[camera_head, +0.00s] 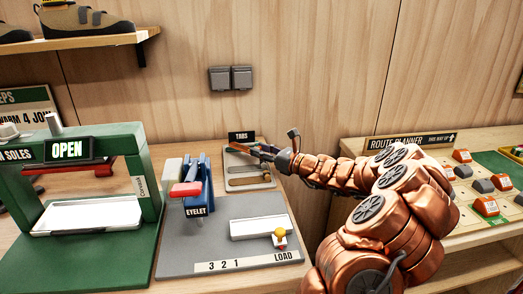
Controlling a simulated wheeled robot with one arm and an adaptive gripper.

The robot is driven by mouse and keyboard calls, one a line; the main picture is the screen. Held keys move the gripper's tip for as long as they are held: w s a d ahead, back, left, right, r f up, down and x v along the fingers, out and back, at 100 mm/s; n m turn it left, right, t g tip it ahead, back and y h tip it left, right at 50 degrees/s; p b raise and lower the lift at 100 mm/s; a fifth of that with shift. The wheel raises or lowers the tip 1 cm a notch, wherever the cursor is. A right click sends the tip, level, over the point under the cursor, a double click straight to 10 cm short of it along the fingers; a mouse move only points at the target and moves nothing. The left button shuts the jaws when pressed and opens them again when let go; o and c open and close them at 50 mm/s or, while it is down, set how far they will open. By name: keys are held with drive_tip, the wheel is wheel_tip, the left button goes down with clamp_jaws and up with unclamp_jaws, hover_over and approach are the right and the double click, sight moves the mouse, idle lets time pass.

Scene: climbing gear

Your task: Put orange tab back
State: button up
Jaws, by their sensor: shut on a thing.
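My gripper (267,151) is over the back right of the grey TABS tray (262,185), reaching in from the right. It is shut on a thin orange-brown strip, the orange tab (240,147), which points left from the fingertips over the tray's back part. I cannot tell whether the tab touches the tray. Other tabs (243,170) in tan and brown tones lie in the tray's lower rows. The fingertips are small here and partly hide the tray behind them.
The blue EYELET press (199,183) stands close left of the tray. A grey LOAD board (222,245) with a white slide and yellow-topped knob is in front. A green sole press (90,180) marked OPEN stands left. The ROUTE PLANNER table (470,185) is right, across a gap.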

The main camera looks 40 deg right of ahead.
drive_tip(key=shift+f, duration=0.3)
drive_tip(key=o, duration=0.9)
drive_tip(key=shift+r, duration=0.65)
drive_tip(key=v, duration=1.2)
